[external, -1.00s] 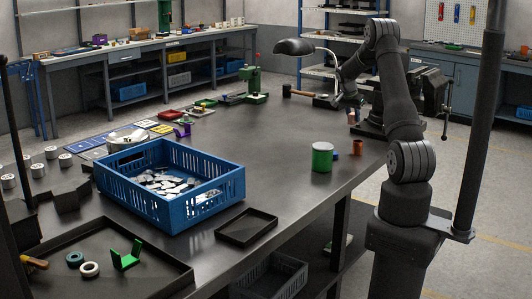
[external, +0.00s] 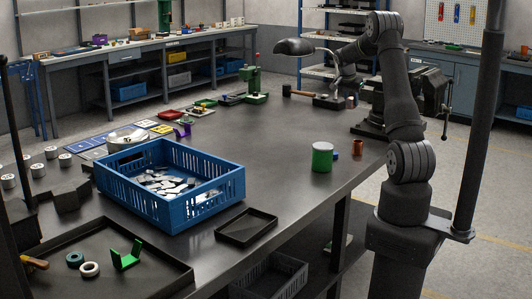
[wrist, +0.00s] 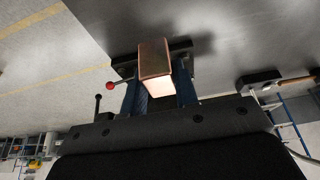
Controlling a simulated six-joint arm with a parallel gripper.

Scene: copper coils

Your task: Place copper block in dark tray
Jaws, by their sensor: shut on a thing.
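The copper block (wrist: 154,60) is held between the blue fingers of my gripper (wrist: 160,84) in the wrist view. In the external view my gripper (external: 349,95) is above the far right part of the dark table, and the block shows only as a tiny copper patch (external: 350,102) under it. A small, shallow dark tray (external: 246,227) lies empty near the table's front edge. It is well apart from my gripper, nearer the camera and to the left.
A blue crate (external: 198,211) with pale metal pieces stands left of the small tray. A green can (external: 322,157) and a copper-coloured cylinder (external: 358,147) stand near the right edge. A larger dark tray (external: 160,272) holds a green bracket and rings. The table's middle is clear.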

